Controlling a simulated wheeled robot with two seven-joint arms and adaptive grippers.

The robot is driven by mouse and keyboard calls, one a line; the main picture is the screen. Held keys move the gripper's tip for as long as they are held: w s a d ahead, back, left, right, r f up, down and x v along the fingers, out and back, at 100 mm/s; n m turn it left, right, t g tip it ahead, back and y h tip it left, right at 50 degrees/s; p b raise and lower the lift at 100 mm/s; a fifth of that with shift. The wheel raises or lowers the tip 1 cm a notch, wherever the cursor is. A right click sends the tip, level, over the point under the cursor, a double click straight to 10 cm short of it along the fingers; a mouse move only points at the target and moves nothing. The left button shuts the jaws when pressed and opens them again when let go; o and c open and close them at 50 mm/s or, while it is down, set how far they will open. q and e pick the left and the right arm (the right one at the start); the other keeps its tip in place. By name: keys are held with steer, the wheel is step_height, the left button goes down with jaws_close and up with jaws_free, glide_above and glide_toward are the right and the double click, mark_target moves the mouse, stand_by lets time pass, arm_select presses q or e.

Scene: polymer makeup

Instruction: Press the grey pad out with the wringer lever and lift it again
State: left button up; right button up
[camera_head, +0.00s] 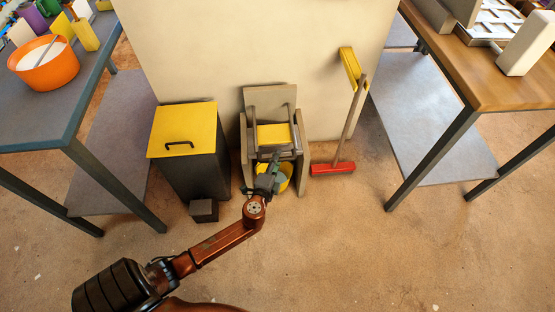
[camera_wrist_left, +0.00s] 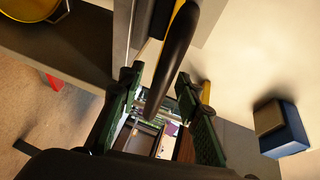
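The grey wringer stand (camera_head: 256,98) with its yellow press plate (camera_head: 273,135) stands against the wall in the head view. A yellow bucket (camera_head: 287,176) shows low in it, partly behind my gripper. My left gripper (camera_head: 268,178) is in front of the stand, low down. In the left wrist view my left gripper (camera_wrist_left: 158,88) has its green-padded fingers apart. A dark, rounded lever handle (camera_wrist_left: 177,55) reaches between them, with a gap visible beside it. The yellow bucket also shows there (camera_wrist_left: 28,8). I cannot make out the grey pad. My right gripper is not in view.
A black bin with a yellow lid (camera_head: 183,128) stands close left of the stand. A red broom (camera_head: 332,169) leans to the right. Tables (camera_head: 75,110) and (camera_head: 480,75) flank both sides. The floor in front (camera_head: 350,245) is clear.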

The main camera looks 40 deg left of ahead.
arm_select(q)
steer(key=shift+c, duration=0.7)
jaws_close()
